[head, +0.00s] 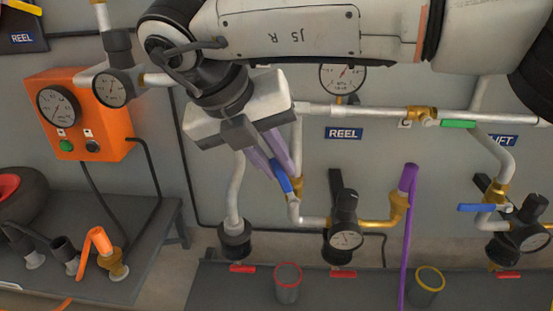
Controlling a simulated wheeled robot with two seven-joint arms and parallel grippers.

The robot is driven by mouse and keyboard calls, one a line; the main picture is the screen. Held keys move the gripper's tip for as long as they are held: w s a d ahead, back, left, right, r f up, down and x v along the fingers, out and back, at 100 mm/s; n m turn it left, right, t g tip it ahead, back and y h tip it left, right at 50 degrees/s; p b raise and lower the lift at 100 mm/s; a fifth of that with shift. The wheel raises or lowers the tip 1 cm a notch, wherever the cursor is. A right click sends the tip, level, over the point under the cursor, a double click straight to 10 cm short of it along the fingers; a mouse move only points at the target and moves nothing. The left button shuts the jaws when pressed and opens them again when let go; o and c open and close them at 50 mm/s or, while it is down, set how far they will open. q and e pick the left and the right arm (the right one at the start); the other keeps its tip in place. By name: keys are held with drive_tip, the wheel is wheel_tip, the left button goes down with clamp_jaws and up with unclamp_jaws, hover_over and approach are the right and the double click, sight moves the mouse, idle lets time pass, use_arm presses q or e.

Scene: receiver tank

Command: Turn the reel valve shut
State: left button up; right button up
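The reel valve is on the pipe below the blue REEL sign (343,133). Its blue lever (284,183) is tilted, running from the brass valve body (296,189) up and to the left. My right gripper (279,168) reaches down from above, and its two purple fingers lie on either side of the lever's upper end. I cannot tell whether they press on it or only surround it. The finger tips partly hide the lever. My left gripper is not in view.
A second valve with a level blue lever (482,207) is at the right. A green lever (458,124) sits on the upper pipe. A purple hose (408,220) hangs right of the reel gauge (345,238). An orange gauge box (80,115) is at the left.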

drive_tip(key=o, duration=0.4)
drive_tip(key=shift+c, duration=0.2)
drive_tip(key=shift+r, duration=0.1)
